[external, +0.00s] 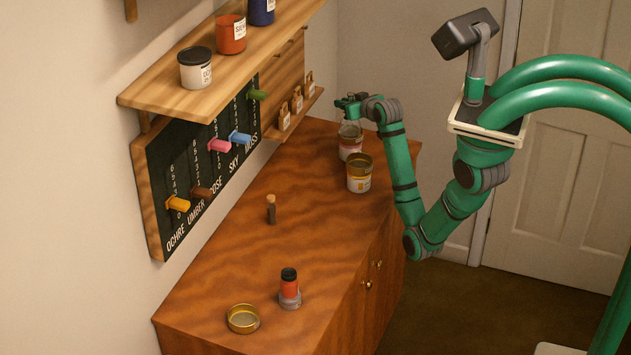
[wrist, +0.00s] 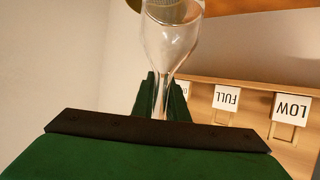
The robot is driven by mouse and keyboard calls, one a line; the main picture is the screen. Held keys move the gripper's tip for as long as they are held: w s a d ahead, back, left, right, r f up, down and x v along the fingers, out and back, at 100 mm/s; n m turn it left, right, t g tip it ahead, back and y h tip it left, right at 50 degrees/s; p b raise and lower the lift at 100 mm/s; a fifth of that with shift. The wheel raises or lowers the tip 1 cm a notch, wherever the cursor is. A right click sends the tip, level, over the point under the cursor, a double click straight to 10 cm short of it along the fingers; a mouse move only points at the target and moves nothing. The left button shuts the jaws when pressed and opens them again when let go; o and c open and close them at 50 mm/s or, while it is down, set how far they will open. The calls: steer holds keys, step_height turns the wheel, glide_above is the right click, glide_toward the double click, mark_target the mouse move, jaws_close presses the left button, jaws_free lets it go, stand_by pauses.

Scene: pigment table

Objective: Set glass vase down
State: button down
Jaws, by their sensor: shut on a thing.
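The clear glass vase (wrist: 172,42) has a round body and a narrow neck. In the wrist view its neck is between the green fingers of my gripper (wrist: 163,100), which is shut on it. In the external view my gripper (external: 350,104) is at the far end of the wooden table, with the vase (external: 350,128) just below it. A jar with a pinkish band (external: 350,147) shows directly under or behind the vase. I cannot tell whether the vase's base touches anything.
An open gold-rimmed tin (external: 359,180) stands close by. A corked vial (external: 271,210), a red jar (external: 289,286) and a gold lid (external: 243,319) are nearer. A shelf (external: 150,97) and slider board (external: 155,220) line the wall. The table's middle (external: 290,245) is mostly clear.

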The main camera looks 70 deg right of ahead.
steer(key=shift+w+a+f+n+t+y, duration=0.4)
steer(key=shift+w+a+f, duration=0.8)
steer(key=shift+a+f, duration=0.85)
steer(key=shift+w+a+f+n+t+y, duration=0.2)
steer(key=shift+w+a+f+n+y, duration=0.35)
steer(key=shift+w+a+f, duration=1.4)
steer(key=shift+w+a+f+n+t+y, duration=0.45)
steer(key=shift+a+f, duration=1.05)
steer(key=shift+a, duration=1.3)
steer(key=c, duration=1.7)
jaws_free()
steer(key=shift+f, duration=0.1)
steer(key=shift+c, duration=0.2)
